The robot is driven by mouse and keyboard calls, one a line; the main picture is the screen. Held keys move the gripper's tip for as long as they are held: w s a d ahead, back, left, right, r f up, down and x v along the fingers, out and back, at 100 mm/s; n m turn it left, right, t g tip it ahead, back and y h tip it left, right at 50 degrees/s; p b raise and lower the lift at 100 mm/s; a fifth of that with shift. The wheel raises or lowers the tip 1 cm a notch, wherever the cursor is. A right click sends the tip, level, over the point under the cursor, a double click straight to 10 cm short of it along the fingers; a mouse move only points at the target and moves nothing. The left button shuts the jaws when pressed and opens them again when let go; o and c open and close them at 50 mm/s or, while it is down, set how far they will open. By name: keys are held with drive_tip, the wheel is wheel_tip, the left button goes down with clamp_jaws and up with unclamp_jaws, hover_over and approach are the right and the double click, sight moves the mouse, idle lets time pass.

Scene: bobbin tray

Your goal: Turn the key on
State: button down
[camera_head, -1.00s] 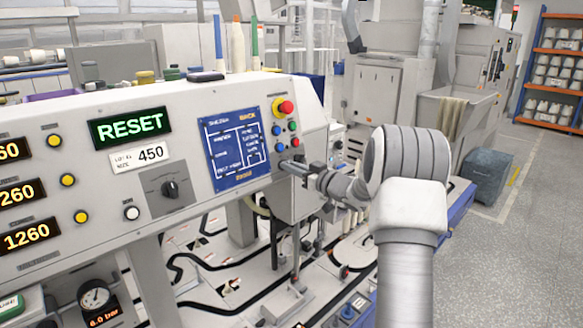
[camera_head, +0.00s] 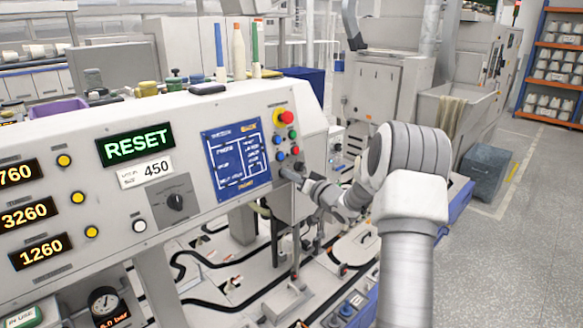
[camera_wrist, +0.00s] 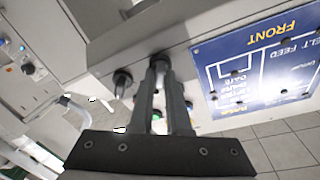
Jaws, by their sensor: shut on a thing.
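My gripper (camera_head: 290,175) is at the lower right of the grey control panel (camera_head: 90,135), just below the push buttons. In the wrist view, my gripper (camera_wrist: 161,66) has its two fingers close together around a small dark part, the key (camera_wrist: 159,60), at the panel face. The fingers cover most of the key, so I cannot tell its turn angle. In the head view the key is hidden by my gripper. A dark knob (camera_wrist: 122,82) sits just beside the fingers in the wrist view.
A blue diagram plate (camera_head: 236,160) is left of my gripper; it also shows in the wrist view (camera_wrist: 255,70). A red stop button (camera_head: 287,117) and coloured buttons are above. A black rotary knob (camera_head: 175,202) is farther left. A grey bin (camera_head: 487,172) stands on the floor.

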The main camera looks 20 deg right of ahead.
drive_tip(key=m+p, duration=0.2)
drive_tip(key=m, duration=0.1)
drive_tip(key=m+h+p, duration=0.1)
drive_tip(key=m+p, duration=0.1)
drive_tip(key=m, duration=0.1)
drive_tip(key=shift+g+h, duration=0.3)
drive_tip(key=shift+g, duration=0.1)
drive_tip(key=shift+m, duration=0.4)
drive_tip(key=c, duration=0.9)
unclamp_jaws()
drive_tip(key=shift+s, duration=0.1)
drive_tip(key=s, duration=0.5)
drive_tip(key=s+d+r, duration=0.1)
drive_tip(key=s, duration=0.5)
drive_tip(key=s+d+r, duration=0.1)
drive_tip(key=s, duration=0.5)
drive_tip(key=shift+d+r+b, duration=0.1)
drive_tip(key=shift+d+b, duration=0.05)
drive_tip(key=shift+b, duration=0.25)
